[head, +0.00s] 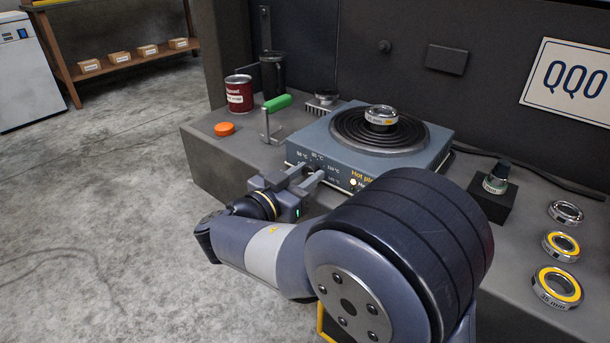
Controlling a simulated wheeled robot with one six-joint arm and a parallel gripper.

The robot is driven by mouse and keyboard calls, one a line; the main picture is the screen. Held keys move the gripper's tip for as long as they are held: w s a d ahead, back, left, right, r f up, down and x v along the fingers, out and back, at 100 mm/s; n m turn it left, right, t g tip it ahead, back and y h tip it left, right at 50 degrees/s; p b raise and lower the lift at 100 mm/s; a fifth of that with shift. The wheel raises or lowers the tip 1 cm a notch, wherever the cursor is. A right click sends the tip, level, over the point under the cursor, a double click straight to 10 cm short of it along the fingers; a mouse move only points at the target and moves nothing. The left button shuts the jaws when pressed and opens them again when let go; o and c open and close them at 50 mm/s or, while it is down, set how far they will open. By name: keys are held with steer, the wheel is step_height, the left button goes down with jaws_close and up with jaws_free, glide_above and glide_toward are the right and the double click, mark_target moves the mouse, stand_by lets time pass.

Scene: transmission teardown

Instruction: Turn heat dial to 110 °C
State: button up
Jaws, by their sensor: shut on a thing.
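The blue-grey hot plate (348,168) stands on the grey bench, with its black ringed heating disc (350,128) on top. A metal bearing ring (381,117) sits on the disc, right of its centre. The front panel carries temperature marks, one reading about 110 °C (334,168), and a lit yellow lamp (353,182). My gripper (309,178) reaches the front panel from below left and is shut on the heat dial. The fingers cover most of the dial, so I cannot tell where its pointer stands.
My arm covers the front bench edge.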

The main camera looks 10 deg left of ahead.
steer(key=shift+f, duration=0.1)
steer(key=o, duration=1)
steer(key=shift+c, duration=0.2)
steer(key=p+v, duration=0.2)
steer(key=v, duration=0.9)
steer(key=shift+p, duration=0.35)
steer(key=shift+w, duration=0.1)
steer(key=b+x, duration=0.2)
steer(key=x, duration=0.9)
steer(key=shift+b, duration=0.4)
steer(key=shift+s, duration=0.2)
